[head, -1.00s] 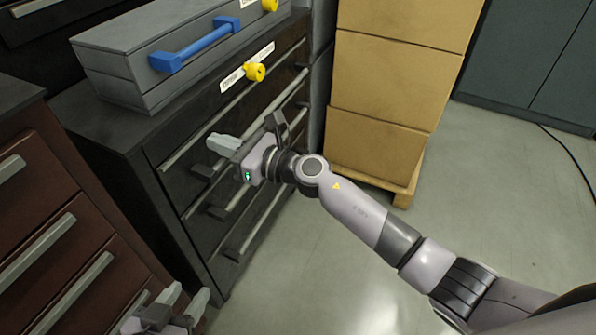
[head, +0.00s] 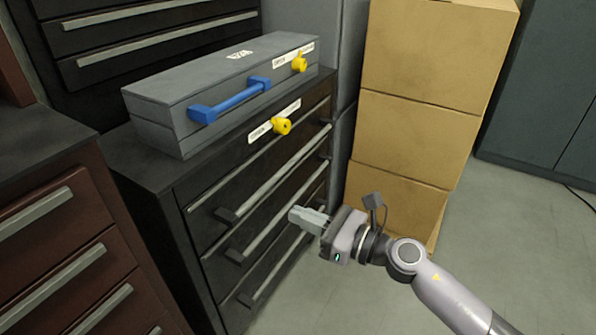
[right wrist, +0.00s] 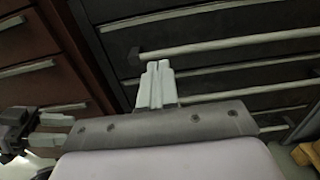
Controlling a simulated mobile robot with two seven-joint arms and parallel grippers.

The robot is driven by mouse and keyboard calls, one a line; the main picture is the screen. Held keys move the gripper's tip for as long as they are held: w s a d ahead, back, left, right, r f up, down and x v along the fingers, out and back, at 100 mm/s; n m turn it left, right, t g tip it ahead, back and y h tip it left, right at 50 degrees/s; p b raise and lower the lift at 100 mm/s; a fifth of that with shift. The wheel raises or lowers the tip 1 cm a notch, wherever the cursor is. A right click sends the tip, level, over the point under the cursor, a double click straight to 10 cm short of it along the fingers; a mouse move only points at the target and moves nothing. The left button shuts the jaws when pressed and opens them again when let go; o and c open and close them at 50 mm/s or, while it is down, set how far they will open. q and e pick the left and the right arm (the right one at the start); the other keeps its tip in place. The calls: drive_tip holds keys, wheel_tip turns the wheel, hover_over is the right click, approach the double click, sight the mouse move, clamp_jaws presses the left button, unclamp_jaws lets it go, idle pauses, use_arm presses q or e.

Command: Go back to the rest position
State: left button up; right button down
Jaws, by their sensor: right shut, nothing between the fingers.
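My right gripper (head: 308,219) is in front of the black drawer cabinet (head: 150,190) in the head view, its fingers pointing left toward the drawers. In the right wrist view its two fingers (right wrist: 158,68) are pressed together with nothing between them, in front of the drawer handles. In the head view my left gripper is out of sight. The right wrist view shows a dark gripper with light fingers at its left edge (right wrist: 52,130), likely my left one; its opening cannot be made out.
A grey case (head: 175,135) with a blue handle (head: 230,100) lies on the black cabinet. Yellow knobs (head: 281,126) sit at the cabinet's front edge and on the case. Stacked cardboard boxes (head: 415,130) stand to the right. A brown drawer cabinet (head: 50,240) is at left. Floor at right is clear.

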drive_tip(key=s+d+f+n+t+h, duration=0.1)
drive_tip(key=s+d+f+n+h, duration=0.4)
drive_tip(key=n, duration=0.5)
drive_tip(key=s+d+f+n+h, duration=0.3)
drive_tip(key=s+n, duration=0.4)
drive_tip(key=n, duration=0.2)
drive_tip(key=s+d+f+n+t+h, duration=0.1)
drive_tip(key=s+d+f+n+h, duration=0.25)
drive_tip(key=s+n, duration=0.45)
use_arm(q)
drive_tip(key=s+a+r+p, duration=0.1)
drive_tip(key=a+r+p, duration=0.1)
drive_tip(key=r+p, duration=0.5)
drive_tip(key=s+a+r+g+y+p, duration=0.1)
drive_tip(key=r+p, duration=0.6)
drive_tip(key=p, duration=0.9)
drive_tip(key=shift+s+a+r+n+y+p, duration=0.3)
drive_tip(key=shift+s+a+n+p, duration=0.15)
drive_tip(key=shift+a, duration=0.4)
use_arm(e)
drive_tip(key=s+d+r+g+h, duration=0.1)
drive_tip(key=d+r, duration=0.4)
drive_tip(key=r, duration=0.8)
drive_tip(key=shift+s+g, duration=0.3)
drive_tip(key=shift+s, duration=0.1)
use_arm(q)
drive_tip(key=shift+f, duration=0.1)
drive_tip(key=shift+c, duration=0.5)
use_arm(e)
drive_tip(key=shift+d, duration=0.1)
